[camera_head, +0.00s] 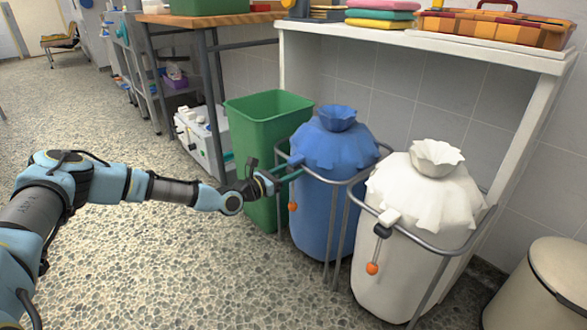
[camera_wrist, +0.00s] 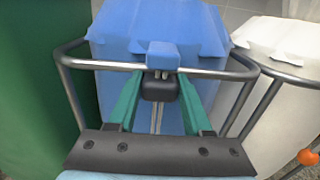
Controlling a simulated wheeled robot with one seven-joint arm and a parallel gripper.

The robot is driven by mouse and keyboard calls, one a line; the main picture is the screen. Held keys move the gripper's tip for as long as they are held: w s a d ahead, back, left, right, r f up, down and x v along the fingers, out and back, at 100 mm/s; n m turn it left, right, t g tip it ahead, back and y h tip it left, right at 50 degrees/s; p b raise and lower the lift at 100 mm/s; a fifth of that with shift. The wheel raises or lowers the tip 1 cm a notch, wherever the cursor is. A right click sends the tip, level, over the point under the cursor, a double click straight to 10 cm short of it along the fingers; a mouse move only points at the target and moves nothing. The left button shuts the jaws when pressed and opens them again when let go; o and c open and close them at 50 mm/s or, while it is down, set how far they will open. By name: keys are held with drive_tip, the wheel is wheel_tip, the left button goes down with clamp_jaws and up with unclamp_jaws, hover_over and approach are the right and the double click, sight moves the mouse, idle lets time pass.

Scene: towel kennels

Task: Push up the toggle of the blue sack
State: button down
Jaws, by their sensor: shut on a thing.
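The blue sack (camera_head: 331,190) stands in a grey metal frame, its gathered neck on top. A blue block (camera_wrist: 163,55) sits on the frame's front rail. Just below it is the small black toggle (camera_wrist: 160,88), with two pale cords running down from it. My gripper (camera_head: 290,177) reaches the front of the blue sack from the left. In the wrist view its teal fingers (camera_wrist: 160,82) are shut on the toggle, one on each side. An orange ball (camera_head: 292,206) hangs below the fingers. In the head view the fingers hide the toggle.
A green bin (camera_head: 262,125) stands close on the left. A white sack (camera_head: 415,225) in its own frame stands on the right, with a dark toggle (camera_head: 382,231) and orange ball (camera_head: 372,268). A white shelf (camera_head: 430,40) overhangs behind. The floor at front left is clear.

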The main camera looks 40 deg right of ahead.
drive_tip(key=shift+w+a, duration=0.2)
drive_tip(key=c, duration=0.6)
unclamp_jaws()
drive_tip(key=shift+o, duration=1.4)
drive_tip(key=shift+s+r, duration=0.1)
drive_tip(key=shift+s, duration=0.05)
drive_tip(key=a+p, duration=0.2)
drive_tip(key=a, duration=0.8)
drive_tip(key=shift+w+a+p, duration=0.3)
drive_tip(key=shift+a, duration=0.05)
